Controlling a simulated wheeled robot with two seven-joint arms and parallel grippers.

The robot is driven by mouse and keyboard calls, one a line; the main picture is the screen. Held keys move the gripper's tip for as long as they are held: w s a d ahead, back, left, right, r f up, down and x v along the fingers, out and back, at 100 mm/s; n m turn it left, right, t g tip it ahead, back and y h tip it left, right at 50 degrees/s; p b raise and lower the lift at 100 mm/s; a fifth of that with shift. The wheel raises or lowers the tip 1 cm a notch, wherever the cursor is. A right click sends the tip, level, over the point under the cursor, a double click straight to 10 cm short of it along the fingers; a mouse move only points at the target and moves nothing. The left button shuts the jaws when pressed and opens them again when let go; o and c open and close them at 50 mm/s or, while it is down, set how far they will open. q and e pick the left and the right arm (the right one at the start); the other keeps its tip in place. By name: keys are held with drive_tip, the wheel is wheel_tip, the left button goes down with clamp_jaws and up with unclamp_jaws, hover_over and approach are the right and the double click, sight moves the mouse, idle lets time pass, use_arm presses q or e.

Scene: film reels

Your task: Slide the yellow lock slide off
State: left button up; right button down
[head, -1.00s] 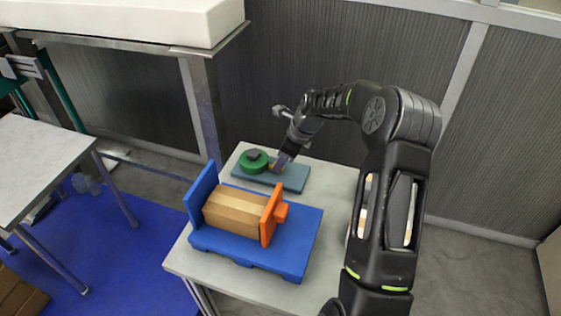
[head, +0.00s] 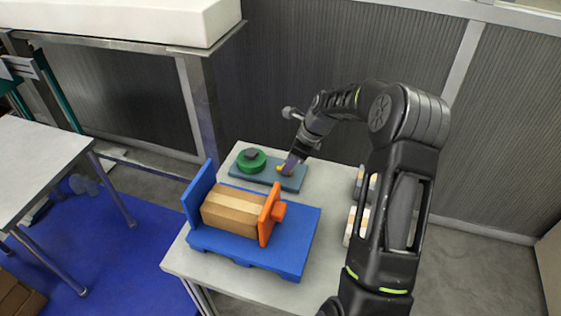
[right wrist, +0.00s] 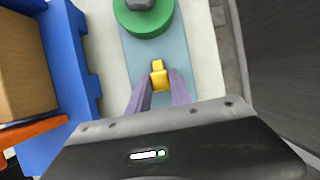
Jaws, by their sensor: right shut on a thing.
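The yellow lock slide (head: 281,170) is at the tips of my right gripper (head: 286,168), over the blue-grey base plate (head: 240,173). In the right wrist view the slide (right wrist: 158,74) sits between the two purple fingertips of my right gripper (right wrist: 160,84), which is shut on it. The green reel (head: 249,166) with a dark grey knob (head: 251,154) stands at the left end of the plate. The slide is apart from the reel (right wrist: 128,22), with bare plate between them. My left gripper is not in view.
A blue fixture (head: 255,252) with a cardboard-brown box (head: 232,222) and an orange end plate (head: 267,214) takes up the table's front. Pale items (head: 352,225) lie partly hidden behind my right arm. A grey wall stands behind the table.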

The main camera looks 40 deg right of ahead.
drive_tip(key=shift+s+d, duration=0.1)
drive_tip(key=shift+d, duration=0.1)
drive_tip(key=c, duration=1.2)
unclamp_jaws()
drive_tip(key=shift+o, duration=0.2)
drive_tip(key=shift+r, duration=0.1)
drive_tip(key=b+v, duration=0.1)
drive_tip(key=v, duration=0.6)
drive_tip(key=shift+r, duration=0.3)
drive_tip(key=shift+s, duration=0.2)
